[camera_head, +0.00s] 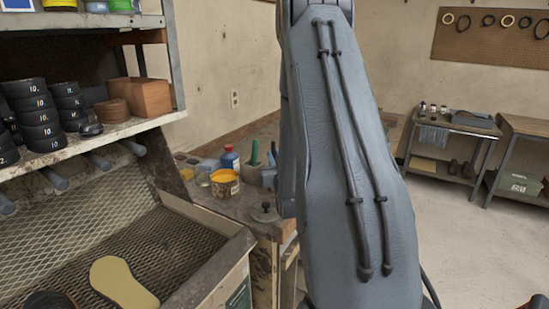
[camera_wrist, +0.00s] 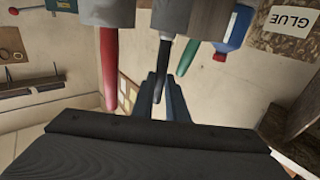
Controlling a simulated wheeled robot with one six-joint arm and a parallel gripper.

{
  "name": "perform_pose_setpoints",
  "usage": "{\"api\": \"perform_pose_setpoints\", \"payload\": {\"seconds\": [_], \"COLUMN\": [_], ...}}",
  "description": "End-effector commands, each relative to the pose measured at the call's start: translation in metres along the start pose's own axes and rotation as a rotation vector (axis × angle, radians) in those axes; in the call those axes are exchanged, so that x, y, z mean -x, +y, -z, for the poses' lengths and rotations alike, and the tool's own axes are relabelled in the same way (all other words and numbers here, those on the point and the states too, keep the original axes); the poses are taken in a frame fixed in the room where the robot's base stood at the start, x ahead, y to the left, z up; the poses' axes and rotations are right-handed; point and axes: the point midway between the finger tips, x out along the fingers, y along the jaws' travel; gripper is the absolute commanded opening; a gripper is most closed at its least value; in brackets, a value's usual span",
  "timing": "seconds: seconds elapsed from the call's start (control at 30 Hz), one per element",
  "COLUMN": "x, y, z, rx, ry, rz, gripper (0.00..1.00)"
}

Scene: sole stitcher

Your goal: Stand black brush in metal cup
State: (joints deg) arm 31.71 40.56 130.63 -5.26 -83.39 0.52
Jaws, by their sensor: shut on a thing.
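My gripper (camera_wrist: 162,85) is shut on the black brush (camera_wrist: 164,60), by its dark handle, in the wrist view, which looks upside down. The brush lines up with a grey metal cup (camera_wrist: 170,14) at the top of that view. I cannot tell whether its lower end is inside the cup or in front of it. A red handle (camera_wrist: 108,70) shows at a darker cup (camera_wrist: 107,12) on the left, and a green handle (camera_wrist: 188,57) on the right.
A GLUE-labelled container (camera_wrist: 290,30) is at the wrist view's upper right. A shelf unit (camera_head: 100,135) and mesh tray (camera_head: 120,240) flank the bench on the left.

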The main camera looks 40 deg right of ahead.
Motion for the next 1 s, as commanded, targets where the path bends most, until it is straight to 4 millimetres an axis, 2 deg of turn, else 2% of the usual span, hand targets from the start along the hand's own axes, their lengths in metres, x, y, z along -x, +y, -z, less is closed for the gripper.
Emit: {"api": "perform_pose_setpoints", "payload": {"seconds": [0.13, 0.17, 0.27, 0.63, 1.0], "x": [0.0, 0.0, 0.0, 0.005, 0.06], "y": [0.0, 0.0, 0.0, 0.0, 0.0], "z": [0.0, 0.0, 0.0, -0.001, -0.002], "rx": [0.0, 0.0, 0.0, 0.0, 0.0], "ry": [0.0, 0.0, 0.0, -0.001, 0.0], "rz": [0.0, 0.0, 0.0, 0.0, -0.001], "gripper": [0.0, 0.18, 0.35, 0.35, 0.35]}}
